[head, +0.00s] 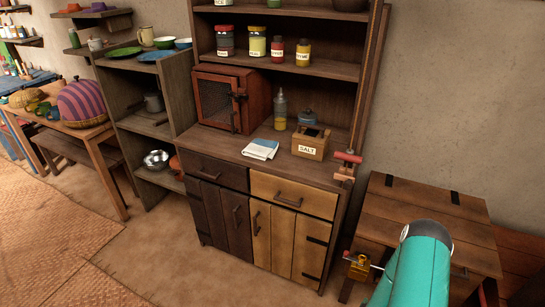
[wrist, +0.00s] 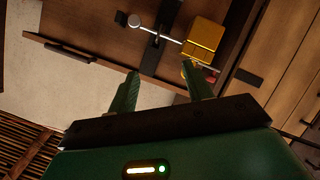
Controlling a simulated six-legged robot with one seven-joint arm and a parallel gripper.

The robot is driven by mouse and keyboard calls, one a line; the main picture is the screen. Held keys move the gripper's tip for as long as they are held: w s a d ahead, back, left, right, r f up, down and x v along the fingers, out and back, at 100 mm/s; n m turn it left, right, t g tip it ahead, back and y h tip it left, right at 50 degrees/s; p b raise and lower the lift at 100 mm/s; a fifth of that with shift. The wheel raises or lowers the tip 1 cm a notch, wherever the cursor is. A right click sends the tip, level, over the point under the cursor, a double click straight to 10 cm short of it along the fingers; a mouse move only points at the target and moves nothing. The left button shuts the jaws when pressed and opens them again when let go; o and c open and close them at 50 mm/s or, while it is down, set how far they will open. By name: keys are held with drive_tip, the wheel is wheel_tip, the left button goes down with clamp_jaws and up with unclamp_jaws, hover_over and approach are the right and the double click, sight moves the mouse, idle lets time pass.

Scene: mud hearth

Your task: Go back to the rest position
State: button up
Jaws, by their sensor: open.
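My gripper (wrist: 161,72) shows in the wrist view, with its two green fingers apart and nothing between them. In the head view my teal arm reaches in from the lower right, and the gripper cannot be made out there. Ahead of the fingers in the wrist view is a yellow metal block (wrist: 205,38) with a thin silver rod running to a round knob. In the head view this yellow block (head: 358,266) sits at the front left of a low wooden chest (head: 415,207). The fingers look apart from the block; the exact gap cannot be told.
A wooden cupboard (head: 260,165) left of the chest bears a red mesh-door box (head: 222,98), a folded cloth (head: 261,149), a bottle (head: 280,110) and a salt box (head: 310,143). Jars stand on the shelf above. A table (head: 75,137) stands far left. The floor (head: 150,250) in front is clear.

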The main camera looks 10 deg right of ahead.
drive_tip(key=w+a+r+y, duration=0.2)
drive_tip(key=w+r+y, duration=0.1)
drive_tip(key=w+r, duration=1.05)
drive_tip(key=a+r+y, duration=0.1)
drive_tip(key=a+r, duration=0.2)
drive_tip(key=r, duration=0.3)
drive_tip(key=a+r+n+g+y, duration=0.1)
drive_tip(key=a+r, duration=0.2)
drive_tip(key=r, duration=0.4)
drive_tip(key=a+r+y, duration=0.1)
drive_tip(key=a+r, duration=0.2)
drive_tip(key=r, duration=0.3)
drive_tip(key=s+a+r+g+y, duration=0.1)
drive_tip(key=s+a+r, duration=0.35)
drive_tip(key=r, duration=0.25)
drive_tip(key=s+a+r+g+y, duration=0.1)
drive_tip(key=s+a+r, duration=0.3)
drive_tip(key=s+r, duration=0.25)
drive_tip(key=s+a+r+g, duration=0.1)
drive_tip(key=s+a+r, duration=0.1)
drive_tip(key=s, duration=0.5)
drive_tip(key=s+a+r+g, duration=0.1)
drive_tip(key=s+a+r, duration=0.2)
drive_tip(key=s, duration=0.5)
drive_tip(key=shift+r+y, duration=0.3)
drive_tip(key=shift+r, duration=0.5)
